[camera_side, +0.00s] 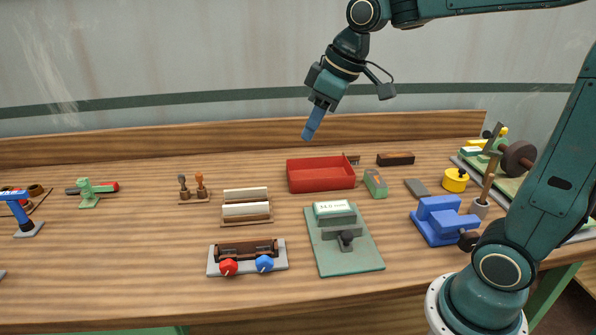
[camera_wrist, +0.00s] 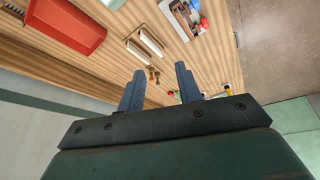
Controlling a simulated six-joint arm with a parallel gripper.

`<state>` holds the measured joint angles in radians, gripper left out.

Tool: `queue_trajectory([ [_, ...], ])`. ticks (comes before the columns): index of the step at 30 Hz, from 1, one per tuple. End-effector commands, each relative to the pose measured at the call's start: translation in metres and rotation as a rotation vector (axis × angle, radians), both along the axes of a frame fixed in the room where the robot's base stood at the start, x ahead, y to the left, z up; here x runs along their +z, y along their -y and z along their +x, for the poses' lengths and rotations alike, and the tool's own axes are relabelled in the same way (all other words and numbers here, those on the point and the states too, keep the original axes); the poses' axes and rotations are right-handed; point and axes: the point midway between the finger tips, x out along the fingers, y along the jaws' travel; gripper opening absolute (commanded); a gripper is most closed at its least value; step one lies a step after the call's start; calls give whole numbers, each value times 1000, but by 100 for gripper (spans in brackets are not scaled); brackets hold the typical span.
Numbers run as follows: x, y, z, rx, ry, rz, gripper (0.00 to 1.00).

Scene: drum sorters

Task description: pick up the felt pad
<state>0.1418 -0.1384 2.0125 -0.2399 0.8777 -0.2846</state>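A small flat dark grey piece (camera_side: 416,188), which looks like the felt pad, lies on the bench right of centre in the side view, between a green-grey block and a yellow round tin. I cannot make it out in the wrist view. My gripper (camera_side: 311,125) hangs in the air above the back of the bench, left of the pad and well apart from it. In the wrist view my gripper (camera_wrist: 159,68) shows two blue fingers spread apart, with nothing held between them.
A red tray (camera_side: 320,180) stands below my gripper. The green-grey block (camera_side: 375,184), yellow tin (camera_side: 455,181), dark brown block (camera_side: 395,159) and blue vise (camera_side: 440,218) surround the pad. A green plate fixture (camera_side: 362,258) lies in front. Bare wood shows at the left middle.

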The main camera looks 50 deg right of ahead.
Motion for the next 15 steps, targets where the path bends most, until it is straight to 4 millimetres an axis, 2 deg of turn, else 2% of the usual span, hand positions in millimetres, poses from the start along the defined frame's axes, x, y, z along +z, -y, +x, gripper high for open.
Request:
queue_trajectory([
  [3,-7,7,31,50,-13,-1,35],
  [11,-30,23,90,165,-27,0,35],
  [15,-48,34,120,224,-34,5,35],
])
